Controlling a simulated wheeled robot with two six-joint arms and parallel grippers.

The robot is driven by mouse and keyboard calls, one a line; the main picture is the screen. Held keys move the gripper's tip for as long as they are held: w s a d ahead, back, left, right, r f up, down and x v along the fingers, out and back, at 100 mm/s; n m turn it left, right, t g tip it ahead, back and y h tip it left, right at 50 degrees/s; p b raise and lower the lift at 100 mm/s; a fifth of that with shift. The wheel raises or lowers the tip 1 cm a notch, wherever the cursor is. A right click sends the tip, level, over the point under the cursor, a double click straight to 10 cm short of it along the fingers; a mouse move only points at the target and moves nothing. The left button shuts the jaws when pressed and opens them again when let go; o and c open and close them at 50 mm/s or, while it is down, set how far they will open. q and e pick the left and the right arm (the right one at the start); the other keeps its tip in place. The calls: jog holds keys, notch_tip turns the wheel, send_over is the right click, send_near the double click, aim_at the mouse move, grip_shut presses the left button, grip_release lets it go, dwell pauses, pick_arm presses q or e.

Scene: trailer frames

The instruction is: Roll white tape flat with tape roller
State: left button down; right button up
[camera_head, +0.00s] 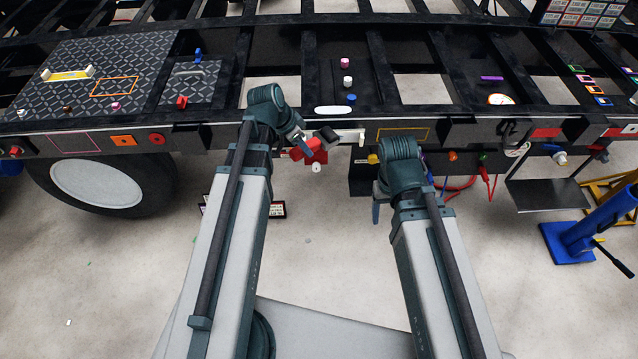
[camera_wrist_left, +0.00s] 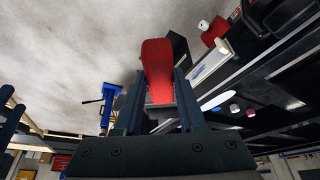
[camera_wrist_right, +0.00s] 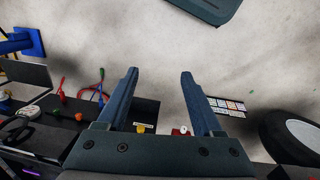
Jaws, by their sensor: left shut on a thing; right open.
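My left gripper (camera_head: 301,142) is shut on a red-handled tool (camera_wrist_left: 158,70), which I take for the tape roller. It is at the trailer's front side rail. In the left wrist view the red handle sticks up between the fingers; a dark block lies just beyond it. A white strip (camera_head: 348,135) on the rail face is just right of the tool; it also shows in the left wrist view (camera_wrist_left: 210,65). It seems to be the white tape; I cannot tell whether the tool touches it. My right gripper (camera_wrist_right: 160,73) is open and empty, below the rail.
A red fixture (camera_head: 312,153) with a white round part hangs below the rail near my left gripper. A white oval (camera_head: 333,110) lies on the rail's top. A black box (camera_head: 362,186) is behind my right gripper. A wheel (camera_head: 98,183) is at left; a blue stand (camera_head: 568,243) is at right.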

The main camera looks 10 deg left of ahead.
jog(key=o, duration=0.4)
notch_tip(320, 180, down, 7)
jog(key=b, duration=0.6)
jog(key=shift+b, duration=0.3)
pick_arm(q)
notch_tip(320, 180, down, 19)
jog(key=w+n+t+h+b, duration=0.2)
jog(key=n+t+h+b, duration=0.5)
jog(key=b, duration=2.5)
jog(key=n+h, duration=0.4)
jog(key=n, duration=0.4)
jog(key=shift+w+d+n+t, duration=0.2)
jog(key=shift+n+t, duration=0.1)
pick_arm(e)
jog(key=shift+o, duration=0.2)
notch_tip(320, 180, down, 32)
jog(key=shift+f, duration=0.2)
jog(key=shift+d, duration=0.1)
